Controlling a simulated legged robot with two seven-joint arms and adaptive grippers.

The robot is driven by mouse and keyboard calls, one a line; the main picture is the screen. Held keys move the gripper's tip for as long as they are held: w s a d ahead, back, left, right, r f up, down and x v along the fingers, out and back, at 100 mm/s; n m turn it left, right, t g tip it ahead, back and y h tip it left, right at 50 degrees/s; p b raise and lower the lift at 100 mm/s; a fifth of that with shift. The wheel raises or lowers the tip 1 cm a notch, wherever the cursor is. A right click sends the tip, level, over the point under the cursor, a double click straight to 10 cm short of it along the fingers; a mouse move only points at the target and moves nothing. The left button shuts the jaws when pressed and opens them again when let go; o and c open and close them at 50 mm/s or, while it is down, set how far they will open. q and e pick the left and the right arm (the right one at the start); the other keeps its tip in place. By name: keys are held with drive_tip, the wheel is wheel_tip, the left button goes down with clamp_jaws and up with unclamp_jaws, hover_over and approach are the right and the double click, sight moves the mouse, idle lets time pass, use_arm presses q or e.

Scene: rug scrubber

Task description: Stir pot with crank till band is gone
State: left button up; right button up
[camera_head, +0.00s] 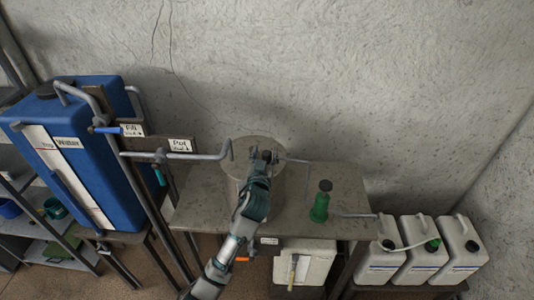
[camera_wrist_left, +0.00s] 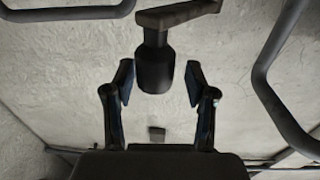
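The pot (camera_head: 272,149) is a round grey vessel on the metal table against the wall. My left arm reaches up across it and hides much of its front and top. My left gripper (camera_head: 265,157) is at the pot's top. In the left wrist view, a dark cylindrical knob of the crank (camera_wrist_left: 155,68) hangs from a brown-grey arm. The two fingers of my left gripper (camera_wrist_left: 160,82) stand apart on either side of the knob, with gaps visible on both sides. No band can be made out. My right gripper is not in view.
A blue water tank (camera_head: 95,180) stands at left. A pipe (camera_head: 200,156) reaches from it toward the pot; another pipe (camera_head: 345,214) runs right. A green bottle (camera_head: 320,206) stands on the metal table (camera_head: 205,205). White canisters (camera_head: 420,263) are at right.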

use_arm(q)
drive_tip(key=s+a, duration=0.2)
drive_tip(key=s, duration=0.9)
drive_tip(key=shift+s+a, duration=0.3)
drive_tip(key=shift+s, duration=0.1)
drive_tip(key=shift+d, duration=0.15)
